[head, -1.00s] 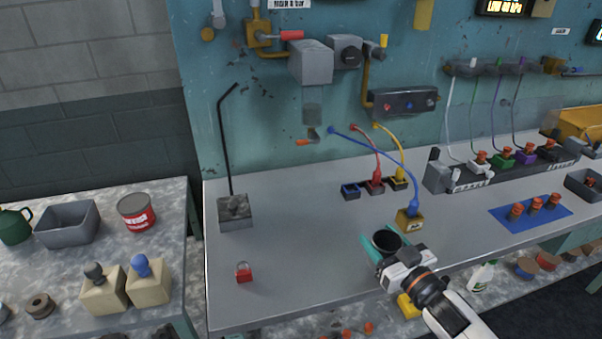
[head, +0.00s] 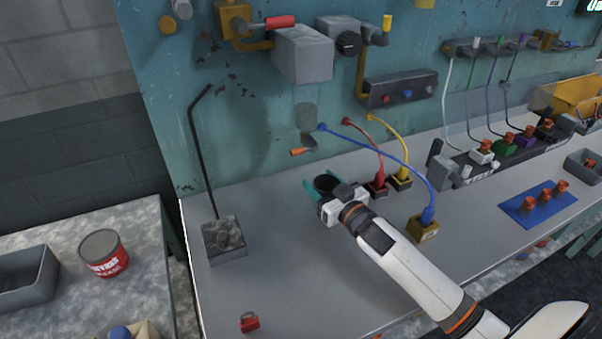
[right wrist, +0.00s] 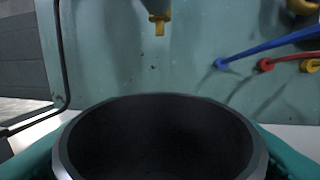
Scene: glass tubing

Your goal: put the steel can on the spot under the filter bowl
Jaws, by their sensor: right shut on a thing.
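The steel can (head: 326,184), with a dark open mouth, is upright between the teal fingers of my right gripper (head: 328,190), which is shut on it. The can is near the wall, below and slightly right of the clear filter bowl (head: 306,117); I cannot tell whether it touches the bench. In the right wrist view the can's mouth (right wrist: 160,138) fills the lower middle, with the brass outlet (right wrist: 158,22) beyond it and above. An orange-handled valve (head: 303,150) hangs below the bowl. No marked spot shows. My left gripper is not in view.
A black bent rod on a grey block (head: 224,240) stands left of the can. Red and yellow plugs (head: 378,186) with cables sit close on its right, and a blue cable runs to a brass block (head: 423,228). A red padlock (head: 250,322) lies in front.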

